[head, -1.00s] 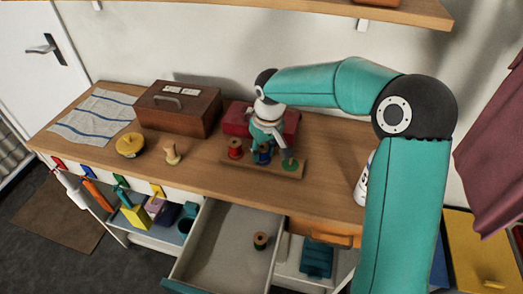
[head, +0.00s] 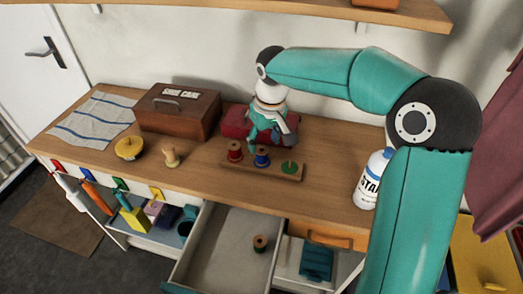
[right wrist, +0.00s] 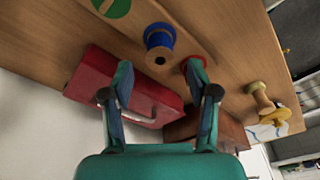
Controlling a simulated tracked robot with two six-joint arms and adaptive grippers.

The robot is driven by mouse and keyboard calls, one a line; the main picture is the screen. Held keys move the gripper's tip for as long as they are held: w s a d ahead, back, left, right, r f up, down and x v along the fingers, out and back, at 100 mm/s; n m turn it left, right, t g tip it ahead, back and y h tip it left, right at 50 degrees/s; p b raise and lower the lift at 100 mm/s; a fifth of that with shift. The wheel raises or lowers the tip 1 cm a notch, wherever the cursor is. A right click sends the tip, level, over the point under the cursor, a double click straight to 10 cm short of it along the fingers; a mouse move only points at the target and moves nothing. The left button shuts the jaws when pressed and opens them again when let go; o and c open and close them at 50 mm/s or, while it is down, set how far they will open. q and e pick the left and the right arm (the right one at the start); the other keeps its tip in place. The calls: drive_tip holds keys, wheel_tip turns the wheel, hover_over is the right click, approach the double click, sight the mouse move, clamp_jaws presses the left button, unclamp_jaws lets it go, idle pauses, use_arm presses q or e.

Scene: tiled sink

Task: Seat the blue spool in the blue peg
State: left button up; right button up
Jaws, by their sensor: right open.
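The blue spool (head: 262,156) stands upright on the wooden peg board (head: 250,170), between the red spool (head: 235,151) and the green disc (head: 290,167). It also shows from above in the right wrist view (right wrist: 160,38), with a dark hole in its top. The blue peg itself is hidden by the spool. My right gripper (right wrist: 160,66) is open and empty. In the head view the right gripper (head: 264,142) hangs just behind and above the blue spool, apart from it. My left gripper is not in view.
A red box (head: 238,122) lies behind the board. A brown shoe-care box (head: 178,108), a yellow lidded object (head: 129,147) and a wooden spool (head: 170,156) stand to the left. A white bottle (head: 373,180) stands right. The open drawer (head: 222,238) holds another spool (head: 260,243).

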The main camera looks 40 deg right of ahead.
wheel_tip(320, 180, up, 6)
drive_tip(key=s, duration=0.1)
drive_tip(key=shift+r, duration=0.15)
idle(0.5)
